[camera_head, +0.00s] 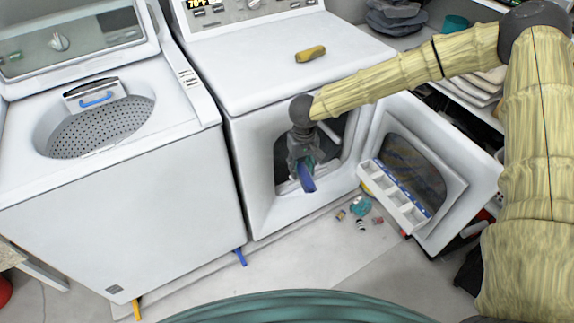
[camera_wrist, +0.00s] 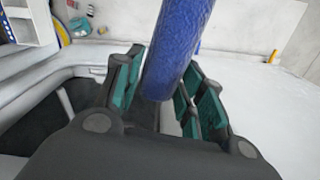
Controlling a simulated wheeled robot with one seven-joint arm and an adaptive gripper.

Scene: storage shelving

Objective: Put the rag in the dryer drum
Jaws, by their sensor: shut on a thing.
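A blue, rough-textured, roll-shaped thing, which I take to be the rag (camera_head: 307,182), hangs from my gripper (camera_head: 303,163). In the wrist view the rag (camera_wrist: 178,45) stands between the teal-padded fingers of my gripper (camera_wrist: 160,85), which are shut on it, and its far end runs out of the picture. The dryer (camera_head: 290,75) has its front door (camera_head: 455,160) swung open to the right. The dark drum opening (camera_wrist: 75,100) shows at the left of the wrist view. I cannot tell how far inside the gripper reaches.
A top-loading washer (camera_head: 120,200) stands left with its lid up. A yellow-brown object (camera_head: 310,53) lies on the dryer top. A white divided tray (camera_head: 395,195) is by the open door. Small items (camera_head: 360,207) lie on the floor; shelving is at right.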

